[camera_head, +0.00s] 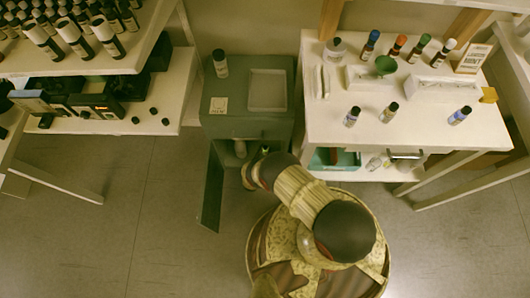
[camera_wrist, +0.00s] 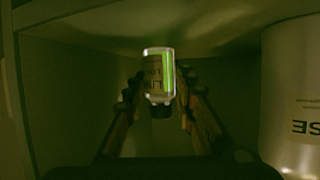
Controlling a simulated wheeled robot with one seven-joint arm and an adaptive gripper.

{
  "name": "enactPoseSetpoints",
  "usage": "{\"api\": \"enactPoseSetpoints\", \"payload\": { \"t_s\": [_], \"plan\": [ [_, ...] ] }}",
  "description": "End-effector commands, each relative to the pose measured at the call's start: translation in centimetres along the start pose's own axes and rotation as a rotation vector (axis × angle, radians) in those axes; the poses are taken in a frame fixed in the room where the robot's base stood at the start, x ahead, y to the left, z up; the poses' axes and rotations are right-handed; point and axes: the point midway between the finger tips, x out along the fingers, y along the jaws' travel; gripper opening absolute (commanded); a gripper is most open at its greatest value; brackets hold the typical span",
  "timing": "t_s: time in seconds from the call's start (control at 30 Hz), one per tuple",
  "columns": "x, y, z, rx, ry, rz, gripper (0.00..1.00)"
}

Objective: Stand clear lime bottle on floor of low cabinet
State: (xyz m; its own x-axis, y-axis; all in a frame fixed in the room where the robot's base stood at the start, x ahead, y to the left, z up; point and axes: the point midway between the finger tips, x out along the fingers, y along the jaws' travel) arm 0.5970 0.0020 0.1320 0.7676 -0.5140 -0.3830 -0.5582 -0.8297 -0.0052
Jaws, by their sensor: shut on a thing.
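The clear lime bottle (camera_wrist: 160,75) is between the two fingers of my gripper (camera_wrist: 159,88) in the wrist view, inside the low cabinet. That view seems upside down, as the lettering on a large bottle is inverted. The lime bottle's dark cap points down in the picture, so it appears upright. Its base is near the pale surface (camera_wrist: 140,25) at the top, seemingly the cabinet floor; I cannot tell whether they touch. In the head view the low grey-green cabinet (camera_head: 222,131) has its door (camera_head: 212,190) open, and my arm covers most of my gripper.
A large pale bottle (camera_wrist: 290,90) stands close on the right in the wrist view. A bottle (camera_head: 220,63) and a tray (camera_head: 268,75) are on the cabinet top. A white table (camera_head: 330,120) with bottles stands right of the cabinet; shelves (camera_head: 160,85) stand left.

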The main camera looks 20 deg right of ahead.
Motion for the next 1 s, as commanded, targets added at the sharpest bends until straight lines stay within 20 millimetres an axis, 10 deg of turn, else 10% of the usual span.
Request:
{"api": "enactPoseSetpoints", "payload": {
  "t_s": [0.27, 0.3, 0.6, 1.0],
  "plan": [
    [0.39, -0.10, 0.83, 0.001, 0.001, -0.001, 0.00],
    [0.38, -0.07, 0.85, 0.001, 0.000, -0.001, 0.28],
    [0.36, -0.05, 0.87, 0.001, 0.000, -0.001, 0.44],
    [-0.50, -0.12, 0.83, -0.001, -0.001, -0.002, 0.44]
  ]
}}
